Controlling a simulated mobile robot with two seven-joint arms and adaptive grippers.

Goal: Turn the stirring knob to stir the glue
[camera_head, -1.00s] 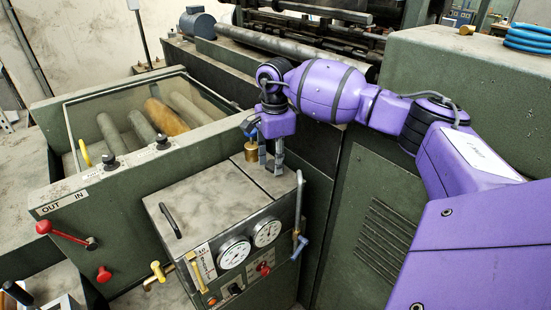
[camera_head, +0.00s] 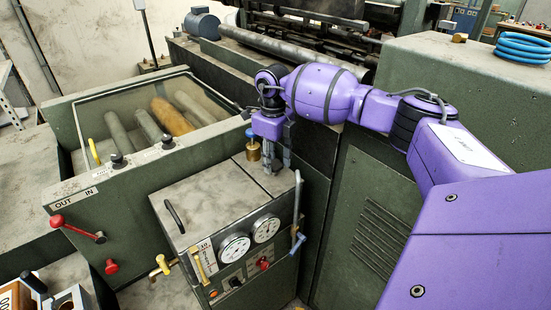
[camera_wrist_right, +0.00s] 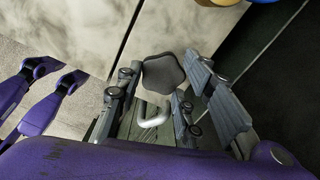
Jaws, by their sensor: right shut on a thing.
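The stirring knob, a dark grey lobed knob (camera_wrist_right: 165,76), shows in the right wrist view between my right gripper's fingers (camera_wrist_right: 168,92). The right gripper is shut on it. In the head view my right gripper (camera_head: 278,164) points down at the back right of the green cabinet's top (camera_head: 205,200). The knob is hidden there by the fingers. My left gripper does not show in the head view.
A brass part with a blue top (camera_head: 253,150) stands close left of the right gripper. Gauges (camera_head: 235,248) and a blue-handled lever (camera_head: 297,242) are on the cabinet's front.

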